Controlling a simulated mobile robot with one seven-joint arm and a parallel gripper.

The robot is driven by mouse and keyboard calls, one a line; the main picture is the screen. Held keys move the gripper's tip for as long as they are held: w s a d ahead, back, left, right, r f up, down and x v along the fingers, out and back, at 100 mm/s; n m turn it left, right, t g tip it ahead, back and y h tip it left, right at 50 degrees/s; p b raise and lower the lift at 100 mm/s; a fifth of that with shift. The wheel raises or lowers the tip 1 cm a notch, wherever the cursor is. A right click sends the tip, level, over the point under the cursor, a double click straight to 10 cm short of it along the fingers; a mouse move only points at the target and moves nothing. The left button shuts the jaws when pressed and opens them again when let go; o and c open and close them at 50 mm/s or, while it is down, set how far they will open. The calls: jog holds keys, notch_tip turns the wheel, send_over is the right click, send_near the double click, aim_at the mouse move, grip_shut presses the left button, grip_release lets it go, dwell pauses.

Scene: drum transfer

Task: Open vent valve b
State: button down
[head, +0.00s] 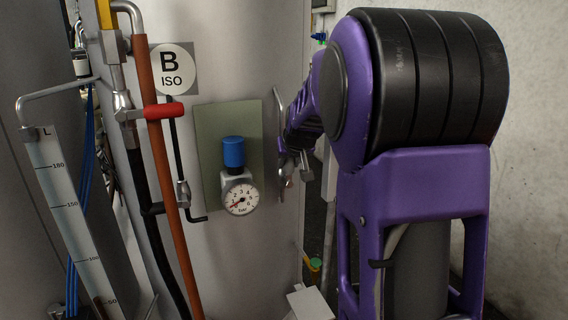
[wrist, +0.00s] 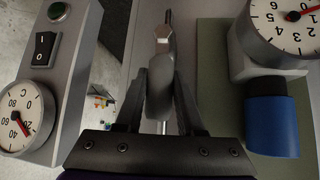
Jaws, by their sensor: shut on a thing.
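My gripper (wrist: 160,82) is shut on a slim metal valve handle, with one dark finger on each side of it in the wrist view. The bright metal fitting of this valve (wrist: 162,34) shows just beyond the fingertips. In the head view my gripper (head: 291,160) is at the right side of the silver drum, just right of the green-grey plate. The valve's metal parts (head: 283,184) show partly there, and my purple arm and gripper hide the rest.
A blue-capped regulator (head: 233,152) with a pressure gauge (head: 241,198) is mounted close left of my gripper. Further left are a red lever (head: 166,111) and a "B ISO" label (head: 173,69). A switch box (wrist: 45,75) with a temperature dial stands close by in the wrist view.

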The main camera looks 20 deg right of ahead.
dwell(0.6)
jog(key=c, duration=0.5)
grip_release()
